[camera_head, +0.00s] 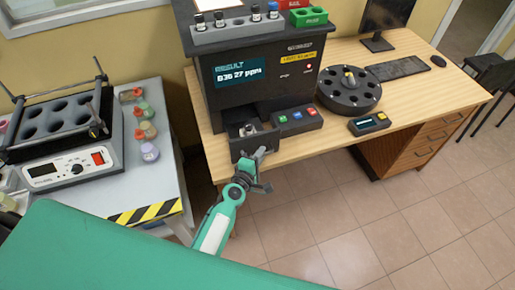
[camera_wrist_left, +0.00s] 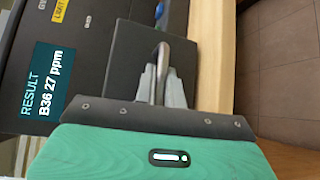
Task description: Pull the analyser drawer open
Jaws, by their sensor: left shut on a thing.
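The analyser (camera_head: 262,75) is a dark box on the wooden desk, and its screen reads "RESULT B36 27 ppm". Its drawer (camera_head: 238,146) stands out from the lower front, with a small vial (camera_head: 248,129) inside. My left gripper (camera_head: 260,158) is at the drawer's front. In the left wrist view the left fingers (camera_wrist_left: 160,88) are shut on the metal drawer handle (camera_wrist_left: 164,52), in front of the dark drawer front (camera_wrist_left: 128,62). The screen also shows in that view (camera_wrist_left: 43,82). My right gripper is out of view.
Coloured buttons (camera_head: 297,116) sit right of the drawer. A round black carousel (camera_head: 348,98) and a small device (camera_head: 369,124) stand on the desk (camera_head: 425,85). At left, a grey bench (camera_head: 165,185) holds a heating block (camera_head: 60,120) and several bottles. The floor before the desk is clear.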

